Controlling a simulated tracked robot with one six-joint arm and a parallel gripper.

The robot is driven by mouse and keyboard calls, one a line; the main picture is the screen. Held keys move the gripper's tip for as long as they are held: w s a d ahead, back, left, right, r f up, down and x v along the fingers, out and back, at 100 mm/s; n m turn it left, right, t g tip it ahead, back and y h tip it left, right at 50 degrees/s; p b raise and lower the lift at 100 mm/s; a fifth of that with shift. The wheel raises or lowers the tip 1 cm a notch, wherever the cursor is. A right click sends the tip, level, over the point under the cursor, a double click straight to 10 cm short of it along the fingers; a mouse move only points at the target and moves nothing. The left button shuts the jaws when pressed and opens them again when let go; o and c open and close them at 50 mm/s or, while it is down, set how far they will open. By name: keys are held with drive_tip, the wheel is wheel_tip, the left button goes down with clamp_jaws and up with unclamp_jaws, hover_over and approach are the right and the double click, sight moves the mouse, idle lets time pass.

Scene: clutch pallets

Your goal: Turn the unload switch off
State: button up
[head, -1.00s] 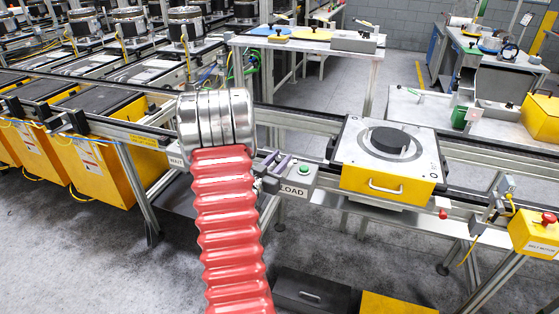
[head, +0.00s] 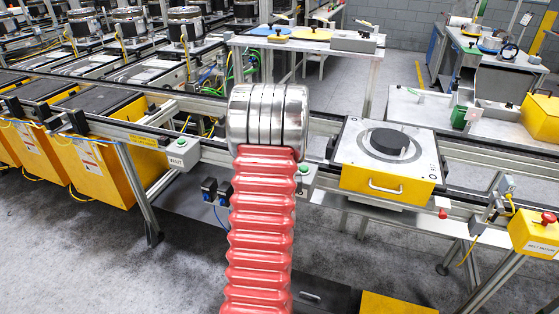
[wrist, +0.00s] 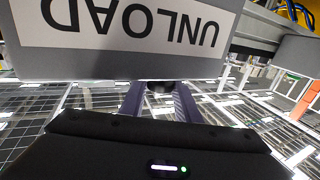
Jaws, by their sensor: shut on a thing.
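The grey unload switch box (wrist: 232,30) fills the top of the wrist view, its UNLOAD label upside down. A dark round switch knob (wrist: 160,85) sticks out below its edge. My gripper (wrist: 160,93) has its two purple fingers on either side of the knob and is shut on it. How far the knob is turned cannot be told. In the head view, my red arm and metal wrist hide the gripper, the knob and most of the box; only the right end of the box (head: 310,178) with a green button shows.
A yellow-fronted pallet (head: 388,185) with a black disc stands on the conveyor just right of my arm. A second grey button box (head: 184,152) is on the rail at left. Grey floor in front is partly open.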

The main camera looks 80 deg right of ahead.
drive_tip(key=shift+d+r+n+t+y, duration=0.1)
drive_tip(key=shift+n+t+y, duration=0.65)
drive_tip(key=shift+n+t, duration=0.6)
drive_tip(key=shift+n+t+y, duration=0.75)
drive_tip(key=shift+n+t, duration=0.1)
drive_tip(key=shift+t, duration=0.9)
drive_tip(key=shift+n+t+y, duration=0.4)
drive_tip(key=shift+t, duration=0.1)
drive_tip(key=o, duration=1)
drive_tip(key=v, duration=1.3)
drive_tip(key=shift+s+a, duration=0.2)
drive_tip(key=shift+a, duration=0.2)
